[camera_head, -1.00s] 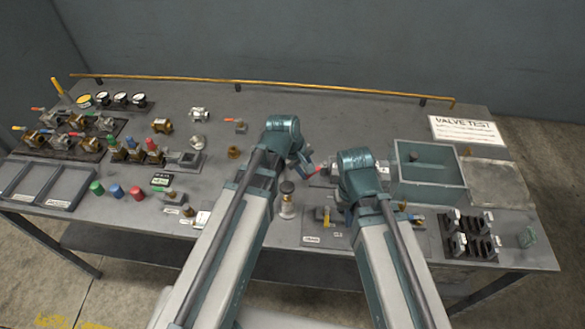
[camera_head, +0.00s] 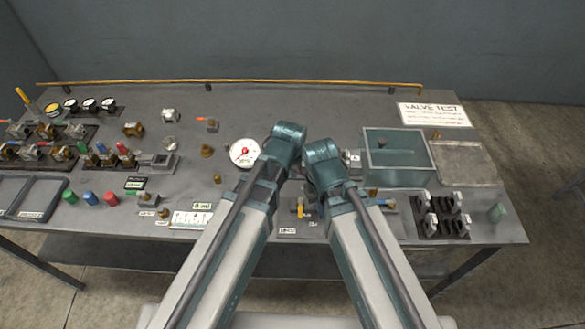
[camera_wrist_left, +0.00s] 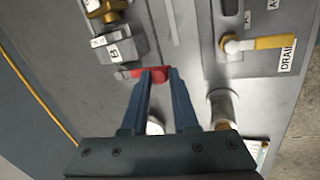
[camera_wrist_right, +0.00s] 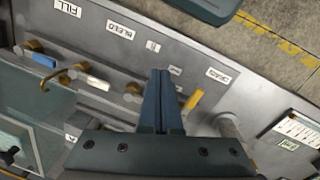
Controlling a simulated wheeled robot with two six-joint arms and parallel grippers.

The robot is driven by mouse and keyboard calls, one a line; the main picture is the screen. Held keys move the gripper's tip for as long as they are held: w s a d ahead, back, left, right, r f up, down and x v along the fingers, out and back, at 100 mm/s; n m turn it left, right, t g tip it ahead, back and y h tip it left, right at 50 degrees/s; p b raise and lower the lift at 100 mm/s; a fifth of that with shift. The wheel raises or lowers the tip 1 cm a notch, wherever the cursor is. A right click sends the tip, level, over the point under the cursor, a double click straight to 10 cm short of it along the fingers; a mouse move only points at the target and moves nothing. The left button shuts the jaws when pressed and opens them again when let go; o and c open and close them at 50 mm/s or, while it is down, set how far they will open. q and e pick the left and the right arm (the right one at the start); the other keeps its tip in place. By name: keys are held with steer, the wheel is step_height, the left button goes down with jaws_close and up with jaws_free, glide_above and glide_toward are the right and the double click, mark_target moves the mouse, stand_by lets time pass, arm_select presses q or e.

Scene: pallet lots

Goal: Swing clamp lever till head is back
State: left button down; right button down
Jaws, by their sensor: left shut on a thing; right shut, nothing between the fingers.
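In the left wrist view, the red lever (camera_wrist_left: 158,74) lies between the fingertips of my left gripper (camera_wrist_left: 154,78), which is shut on it. The lever's other end reaches toward a grey block with a "B" label (camera_wrist_left: 118,48). I cannot make out the clamp head. My right gripper (camera_wrist_right: 160,78) is shut and empty in the right wrist view, above the bench near the DRAIN label. In the head view, my two wrists nearly touch at the middle of the bench and hide the lever and fingertips.
A yellow-handled DRAIN valve (camera_wrist_left: 270,43) and a metal post (camera_wrist_left: 222,106) stand near my left gripper. A glass-sided tank (camera_head: 396,176) and a dark rack (camera_head: 443,228) stand to the right.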

arm_select(q)
steer(key=shift+s+f, duration=0.1)
stand_by(0.5)
steer(key=c, duration=0.7)
jaws_free()
steer(key=shift+d, duration=0.1)
